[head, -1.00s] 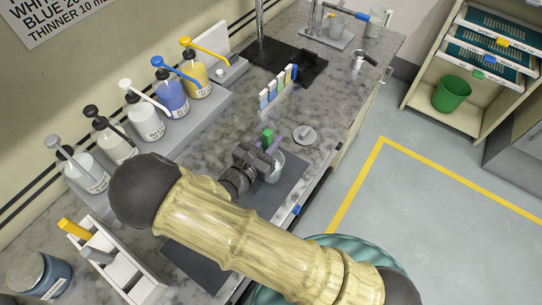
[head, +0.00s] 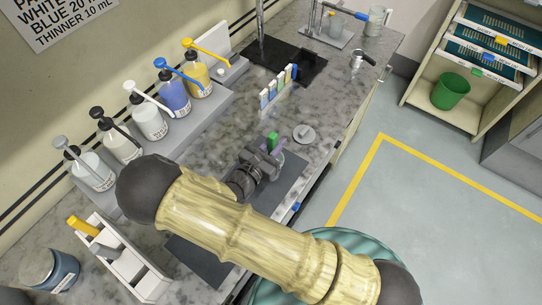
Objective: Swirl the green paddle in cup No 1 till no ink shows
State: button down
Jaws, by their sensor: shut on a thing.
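The green paddle's handle (head: 272,141) sticks up from the jaws of my gripper (head: 270,156), which is shut on it. My gripper is over the dark mat (head: 290,180) on the marble counter. The paddle's lower end is hidden behind the gripper. The cup is hidden by my gripper and wrist in this view, so neither its contents nor its number can be seen. I cannot tell whether any ink streaks show.
Several pump bottles (head: 172,98) stand on a grey step along the wall. A rack of coloured strips (head: 277,88) and a small round grey lid (head: 303,134) are beyond the gripper. A white divided holder (head: 125,265) and a blue jar (head: 62,272) stand at lower left.

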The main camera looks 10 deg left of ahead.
jog(key=shift+a, duration=0.25)
notch_tip(320, 180, up, 9)
jog(key=p, duration=0.7)
jog(key=shift+r+p, duration=0.2)
jog(key=shift+p, duration=0.1)
jog(key=shift+r, duration=0.1)
dwell(0.7)
notch_tip(320, 180, up, 4)
jog(key=p, duration=0.3)
dwell(0.7)
